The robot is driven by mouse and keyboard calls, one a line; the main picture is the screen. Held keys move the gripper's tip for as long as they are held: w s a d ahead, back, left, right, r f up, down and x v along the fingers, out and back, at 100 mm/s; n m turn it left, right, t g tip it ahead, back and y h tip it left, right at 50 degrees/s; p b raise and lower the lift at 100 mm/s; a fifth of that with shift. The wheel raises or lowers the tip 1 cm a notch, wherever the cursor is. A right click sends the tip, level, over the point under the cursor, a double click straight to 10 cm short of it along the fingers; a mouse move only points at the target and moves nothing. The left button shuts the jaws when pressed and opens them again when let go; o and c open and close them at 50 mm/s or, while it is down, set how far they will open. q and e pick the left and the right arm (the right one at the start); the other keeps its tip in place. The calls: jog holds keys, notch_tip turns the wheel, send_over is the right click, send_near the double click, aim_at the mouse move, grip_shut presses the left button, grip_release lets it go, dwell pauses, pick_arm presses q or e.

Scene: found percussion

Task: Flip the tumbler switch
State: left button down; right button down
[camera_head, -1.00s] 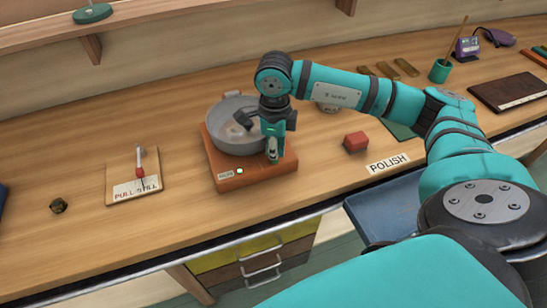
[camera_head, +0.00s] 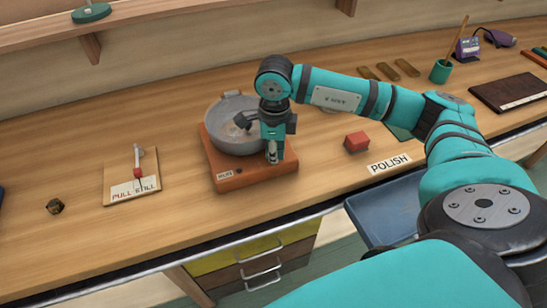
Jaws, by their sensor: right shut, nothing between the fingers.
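An orange base (camera_head: 228,181) labelled "HUM" carries a round grey metal pan (camera_head: 232,111). A small indicator lamp (camera_head: 239,170) on its front is dark. My right gripper (camera_head: 273,157) points down at the base's front right corner, right of the lamp, with its fingers shut and empty. The fingertips are at or just above the base's top; I cannot tell whether they touch. No tumbler switch shows clearly; the gripper covers that part of the base. My left gripper is not in view.
Bare wood lies between board and base.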

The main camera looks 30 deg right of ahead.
jog(key=shift+f, duration=0.1)
jog(key=shift+r+p, duration=0.55)
jog(key=shift+r, duration=0.25)
jog(key=shift+r+p, duration=1.4)
jog(key=shift+r, duration=1.3)
jog(key=shift+a+f, duration=0.1)
